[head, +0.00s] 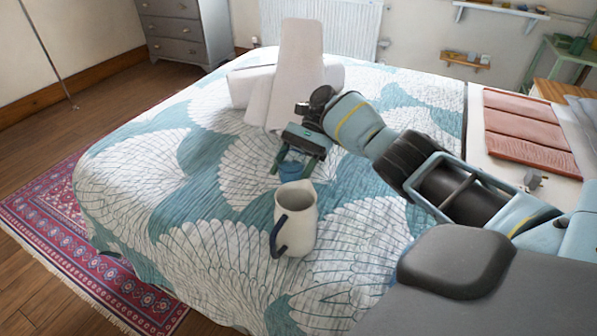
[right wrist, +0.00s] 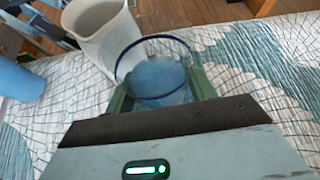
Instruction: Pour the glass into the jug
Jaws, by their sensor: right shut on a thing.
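The jug (head: 299,224) is cream-white with a dark blue handle and stands upright on the bed cover. It also shows at the upper left of the right wrist view (right wrist: 98,30). My right gripper (head: 293,172) is shut on the glass (head: 291,169), with a green finger on either side of it. The glass is small and bluish with a dark blue rim, and its open mouth faces the right wrist camera (right wrist: 158,78). It is just behind the jug in the head view. I cannot tell whether the glass touches the bed or how full it is. My left gripper is not in view.
The bed (head: 190,215) has a teal and white fan-patterned cover, with free room left and right of the jug. White pillows or folded bedding (head: 293,85) lie behind the gripper. A side table (head: 505,175) with terracotta-coloured panels stands at the right.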

